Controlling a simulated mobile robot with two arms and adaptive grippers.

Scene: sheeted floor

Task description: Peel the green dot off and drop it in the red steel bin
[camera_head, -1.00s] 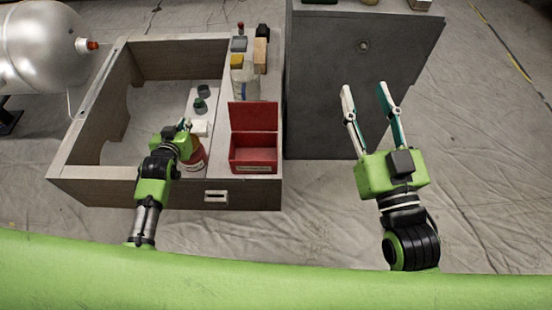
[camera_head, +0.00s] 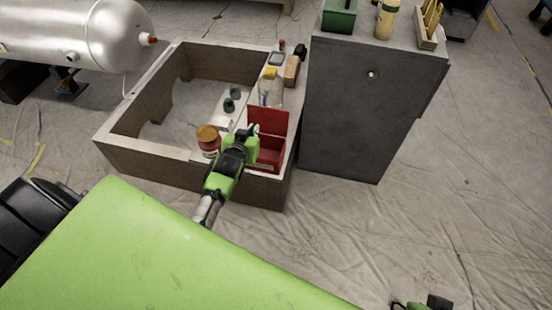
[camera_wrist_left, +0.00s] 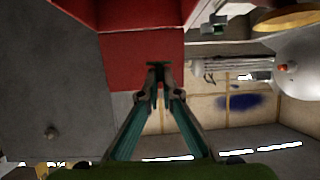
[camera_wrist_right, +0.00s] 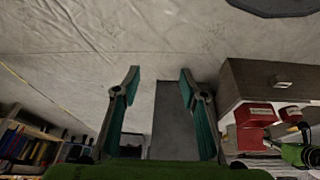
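The red steel bin (camera_head: 270,155) stands with its lid raised on the right part of the low wooden frame. It fills the top of the left wrist view (camera_wrist_left: 140,50). My left gripper (camera_head: 253,130) is at the bin's left side, by the lid. In the left wrist view its fingers are nearly together, with a thin dark green piece (camera_wrist_left: 158,64), seemingly the green dot, edge-on across the tips. The bin's inside is partly hidden by the gripper. My right gripper (camera_wrist_right: 159,72) is open and empty over the floor; only a bit shows at the bottom of the head view.
A jar with an orange lid (camera_head: 208,134) stands left of my left arm. Two dark green items (camera_head: 229,104) sit on a pale strip behind it. A clear bottle with a yellow cap (camera_head: 270,88) stands behind the bin. A grey cabinet (camera_head: 365,110) is to the right. Floor at right is clear.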

